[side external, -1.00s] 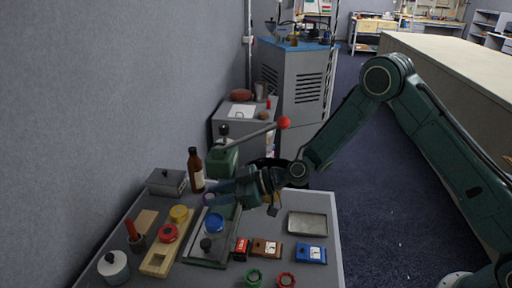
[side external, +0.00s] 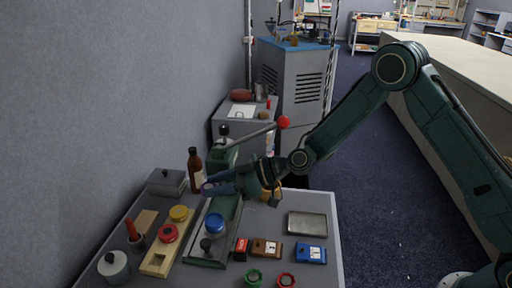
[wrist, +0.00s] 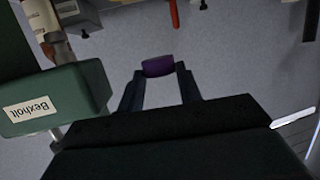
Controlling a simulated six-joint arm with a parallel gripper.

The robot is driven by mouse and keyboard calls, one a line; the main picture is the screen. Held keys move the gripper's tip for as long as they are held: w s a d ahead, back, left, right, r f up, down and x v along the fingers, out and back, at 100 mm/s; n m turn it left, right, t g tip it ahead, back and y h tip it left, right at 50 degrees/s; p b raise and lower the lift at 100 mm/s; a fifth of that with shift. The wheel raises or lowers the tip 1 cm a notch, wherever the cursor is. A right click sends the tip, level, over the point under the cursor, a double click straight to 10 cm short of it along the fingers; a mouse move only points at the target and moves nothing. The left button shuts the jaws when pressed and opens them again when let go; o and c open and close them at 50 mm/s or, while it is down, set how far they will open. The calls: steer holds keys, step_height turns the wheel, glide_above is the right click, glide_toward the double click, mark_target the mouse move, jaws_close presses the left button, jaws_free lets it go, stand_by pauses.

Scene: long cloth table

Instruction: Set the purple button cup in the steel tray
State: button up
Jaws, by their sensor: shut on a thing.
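The purple button cup (wrist: 158,66) is between the fingertips of my gripper (wrist: 160,76) in the wrist view, and the gripper is shut on it. In the side external view my gripper (side external: 205,189) is held above the back of the table, near the brown bottle, and only a small bit of purple (side external: 206,186) shows at its tips. The steel tray (side external: 307,225) lies flat at the right of the table, apart from the gripper, and looks empty.
A green lever press (side external: 223,165) with a red-knobbed handle stands close behind my gripper. The brown bottle (side external: 195,169) and a lidded grey box (side external: 167,182) are at the back left. A brown box (side external: 265,248) and a blue box (side external: 311,253) sit in front of the tray.

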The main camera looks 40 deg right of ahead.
steer(key=s+d+r, duration=0.1)
steer(key=s+d, duration=0.3)
steer(key=d, duration=0.9)
step_height(320, 180, up, 4)
steer(key=m+t+h, duration=0.1)
glide_above(316, 225)
step_height(316, 225, down, 16)
steer(key=shift+w+f, duration=0.1)
steer(key=shift+f, duration=0.05)
stand_by(0.4)
steer(key=shift+f, duration=1.9)
steer(key=shift+f, duration=0.1)
